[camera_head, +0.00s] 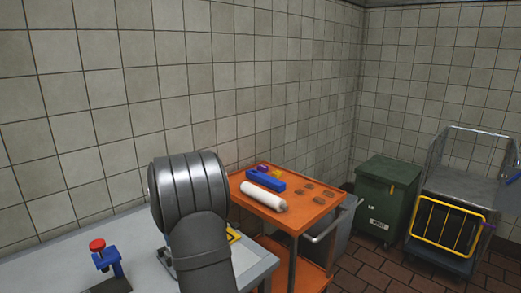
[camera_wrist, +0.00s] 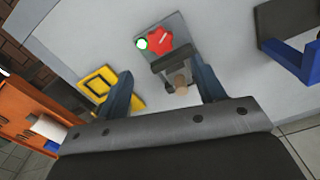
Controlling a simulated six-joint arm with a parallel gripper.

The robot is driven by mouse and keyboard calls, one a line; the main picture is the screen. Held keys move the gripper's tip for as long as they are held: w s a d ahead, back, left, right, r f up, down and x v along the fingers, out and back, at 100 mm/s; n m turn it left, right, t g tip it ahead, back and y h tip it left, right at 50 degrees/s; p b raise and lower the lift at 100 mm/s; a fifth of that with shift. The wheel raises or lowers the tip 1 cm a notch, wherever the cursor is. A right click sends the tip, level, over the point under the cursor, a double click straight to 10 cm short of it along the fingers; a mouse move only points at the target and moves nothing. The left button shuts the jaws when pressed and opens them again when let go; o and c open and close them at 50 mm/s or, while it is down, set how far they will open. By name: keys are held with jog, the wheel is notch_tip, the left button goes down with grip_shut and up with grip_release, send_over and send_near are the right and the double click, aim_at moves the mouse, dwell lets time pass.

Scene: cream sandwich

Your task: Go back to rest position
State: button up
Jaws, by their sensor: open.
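My gripper (camera_wrist: 162,72) is open in the wrist view, with its two dark blue fingers spread apart. Nothing is visibly held. In the head view my grey arm stands over the worktable (camera_head: 258,272) and hides my gripper.
A yellow item (camera_wrist: 97,84) lies left of the fingers on the table. A blue device with a red top (camera_head: 108,258) stands at the table's left. An orange cart (camera_head: 300,222) carries a white roll (camera_head: 264,196) and several brown discs. A green bin (camera_head: 385,200) stands farther right.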

notch_tip(320, 180, up, 8)
notch_tip(320, 180, down, 17)
jog(key=shift+f, duration=0.15)
jog(key=n, duration=0.4)
jog(key=shift+n, duration=0.3)
notch_tip(320, 180, up, 17)
jog(key=s+d+n+t+y, duration=0.1)
jog(key=s+d+t+y, duration=0.1)
jog(key=d, duration=0.4)
jog(key=shift+s+f+y, duration=0.4)
jog(key=shift+s+y, duration=0.3)
jog(key=shift+y, duration=0.2)
